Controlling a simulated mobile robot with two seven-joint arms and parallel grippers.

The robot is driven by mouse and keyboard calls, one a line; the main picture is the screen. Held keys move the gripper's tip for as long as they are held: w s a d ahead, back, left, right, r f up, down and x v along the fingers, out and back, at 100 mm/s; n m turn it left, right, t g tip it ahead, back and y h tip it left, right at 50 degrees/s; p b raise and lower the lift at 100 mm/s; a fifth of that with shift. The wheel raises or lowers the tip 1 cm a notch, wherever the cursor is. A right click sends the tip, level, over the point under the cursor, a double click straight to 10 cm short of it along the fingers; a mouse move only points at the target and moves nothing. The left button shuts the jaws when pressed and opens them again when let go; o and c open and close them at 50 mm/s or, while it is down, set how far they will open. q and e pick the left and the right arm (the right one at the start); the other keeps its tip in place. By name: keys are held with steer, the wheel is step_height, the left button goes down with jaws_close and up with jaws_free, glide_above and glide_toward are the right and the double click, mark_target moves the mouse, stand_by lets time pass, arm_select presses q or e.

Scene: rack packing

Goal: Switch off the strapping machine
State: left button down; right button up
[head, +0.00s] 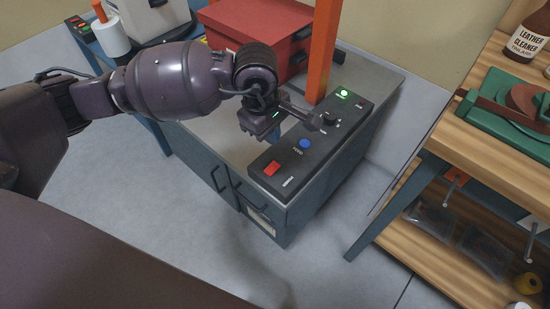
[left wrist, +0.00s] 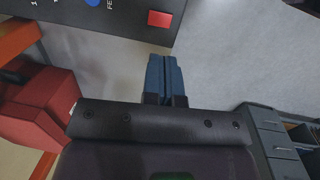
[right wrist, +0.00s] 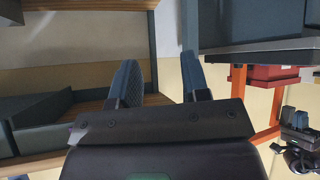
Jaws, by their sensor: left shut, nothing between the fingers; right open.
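The strapping machine's black control panel (head: 289,166) lies along the right edge of its cabinet top. It carries a red switch (head: 271,168) at the near end, a blue FEED button (head: 305,143), a dark knob (head: 330,119) and a green lamp (head: 343,93) that glows. My left gripper (head: 314,121) is shut and empty, held over the panel close to the knob; I cannot tell if it touches. In the left wrist view its blue fingers (left wrist: 165,78) are together, below the red switch (left wrist: 160,19). My right gripper (right wrist: 160,82) is open and empty, away from the panel.
An orange post (head: 324,50) and a red box (head: 262,32) stand behind the panel. A white roll (head: 110,38) is at the back left. A wooden workbench (head: 480,150) with a leather cleaner bottle (head: 528,35) stands right. Grey floor lies between cabinet and bench.

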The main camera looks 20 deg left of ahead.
arm_select(q)
steer(key=shift+w+a+r+t+y, duration=0.25)
steer(key=shift+w+a+t+y, duration=0.05)
steer(key=shift+w+a, duration=0.15)
arm_select(e)
steer(key=shift+w, duration=0.25)
arm_select(q)
steer(key=shift+f, duration=0.15)
steer(key=b, duration=0.2)
glide_above(274, 165)
steer(key=s, duration=0.1)
steer(key=f, duration=0.7)
steer(key=shift+s+a+f, duration=0.1)
steer(key=shift+a+f, duration=0.1)
steer(key=shift+f, duration=0.15)
steer(key=f, duration=0.1)
steer(key=f+b, duration=0.1)
steer(key=f, duration=0.3)
steer(key=shift+w+d+b, duration=0.1)
steer(key=shift+w+b, duration=0.2)
steer(key=shift+b, duration=0.05)
steer(key=shift+w+f, duration=0.1)
steer(key=shift+f, duration=0.4)
arm_select(e)
steer(key=shift+w+a+f+n, duration=0.1)
steer(key=shift+a+f+n, duration=0.1)
steer(key=shift+f, duration=0.3)
steer(key=shift+w+a+f+n, duration=0.1)
steer(key=shift+f+n, duration=0.1)
steer(key=shift+f, duration=0.3)
